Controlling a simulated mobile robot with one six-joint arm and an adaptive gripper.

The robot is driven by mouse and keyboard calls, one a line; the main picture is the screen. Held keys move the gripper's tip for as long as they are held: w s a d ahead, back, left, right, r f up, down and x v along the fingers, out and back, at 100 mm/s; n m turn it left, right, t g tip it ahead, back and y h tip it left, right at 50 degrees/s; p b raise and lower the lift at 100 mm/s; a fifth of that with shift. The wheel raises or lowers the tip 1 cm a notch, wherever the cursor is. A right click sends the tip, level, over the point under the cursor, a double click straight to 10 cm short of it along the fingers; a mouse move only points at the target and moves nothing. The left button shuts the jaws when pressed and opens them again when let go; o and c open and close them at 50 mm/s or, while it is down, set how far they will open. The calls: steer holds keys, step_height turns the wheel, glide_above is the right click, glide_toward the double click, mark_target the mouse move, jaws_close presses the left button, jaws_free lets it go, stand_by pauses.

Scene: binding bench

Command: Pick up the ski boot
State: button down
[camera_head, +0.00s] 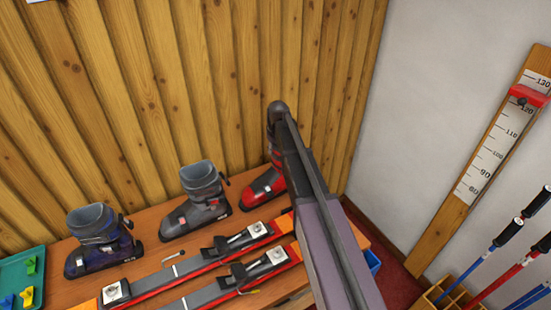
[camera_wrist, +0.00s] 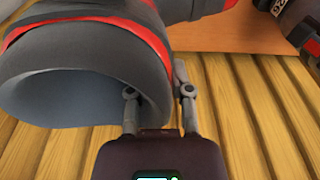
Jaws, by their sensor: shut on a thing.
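A red and dark grey ski boot (camera_head: 263,188) stands at the right end of the row on the wooden bench (camera_head: 152,238). My arm covers part of it in the head view. In the wrist view its grey cuff with red trim (camera_wrist: 85,42) fills the upper left, with the open top towards me. My gripper (camera_wrist: 157,85) is shut on the cuff's wall, with one finger at the opening and the other outside. The boot's sole looks to be at bench level; I cannot tell whether it touches.
A grey boot (camera_head: 197,203) and a dark blue boot (camera_head: 100,242) stand to the left. Skis with bindings (camera_head: 215,270) lie in front. A green tray (camera_head: 38,262) is at far left. Plank wall behind; a measuring board (camera_head: 495,155) and ski poles (camera_head: 487,258) at right.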

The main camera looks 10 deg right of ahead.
steer(key=shift+r, duration=0.15)
step_height(320, 180, up, 10)
steer(key=p, duration=1)
steer(key=shift+f, duration=0.25)
stand_by(0.6)
steer(key=shift+r+p, duration=1.85)
steer(key=shift+r, duration=0.05)
steer(key=shift+d, duration=0.15)
